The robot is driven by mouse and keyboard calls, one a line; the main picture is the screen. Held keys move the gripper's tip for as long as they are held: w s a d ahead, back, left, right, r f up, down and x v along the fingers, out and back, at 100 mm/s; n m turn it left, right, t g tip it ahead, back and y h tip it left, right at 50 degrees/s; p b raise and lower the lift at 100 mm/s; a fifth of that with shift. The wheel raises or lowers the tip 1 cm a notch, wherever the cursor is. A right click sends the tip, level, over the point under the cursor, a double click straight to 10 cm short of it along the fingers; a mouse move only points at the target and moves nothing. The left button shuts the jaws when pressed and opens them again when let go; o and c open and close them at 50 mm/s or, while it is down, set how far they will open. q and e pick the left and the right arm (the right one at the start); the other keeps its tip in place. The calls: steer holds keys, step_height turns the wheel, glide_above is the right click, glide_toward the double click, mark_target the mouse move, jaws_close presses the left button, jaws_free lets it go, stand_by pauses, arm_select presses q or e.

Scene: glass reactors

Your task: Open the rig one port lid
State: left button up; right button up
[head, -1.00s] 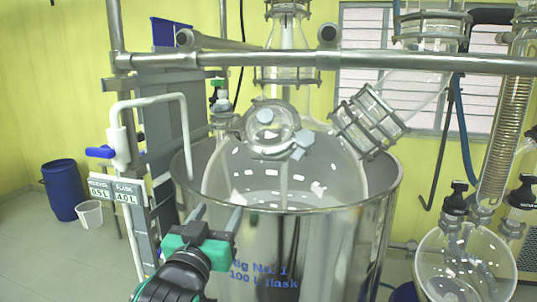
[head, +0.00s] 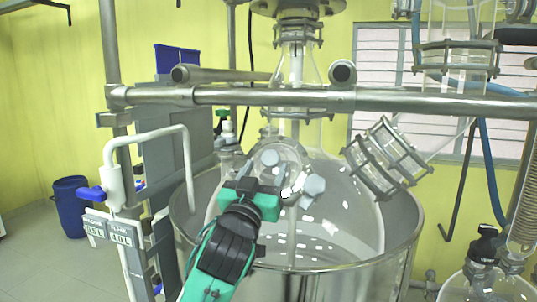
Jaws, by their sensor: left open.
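The rig one flask (head: 345,215) is a large clear glass vessel set in a round steel bath (head: 330,283). A port with a round lid (head: 292,160) and grey clamp knobs (head: 313,185) faces me on the flask's front shoulder. My left gripper (head: 262,172) is open right in front of this port, at its left and lower side. The gripper and its green wrist hide part of the lid. I cannot tell whether a finger touches it. The lid appears closed. My right gripper is not in view.
A horizontal steel rail (head: 420,102) crosses above the port. A clamped glass side neck (head: 388,158) slants at right of the port. A white pipe with a blue valve handle (head: 92,193) stands at left. Another glass flask (head: 485,285) is at lower right.

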mark_target(268, 162)
arm_select(q)
steer(key=shift+p+x, duration=0.35)
steer(key=shift+x, duration=0.8)
steer(key=shift+w+d+r, duration=0.1)
steer(key=shift+w+r, duration=0.05)
steer(key=shift+w, duration=0.25)
jaws_close()
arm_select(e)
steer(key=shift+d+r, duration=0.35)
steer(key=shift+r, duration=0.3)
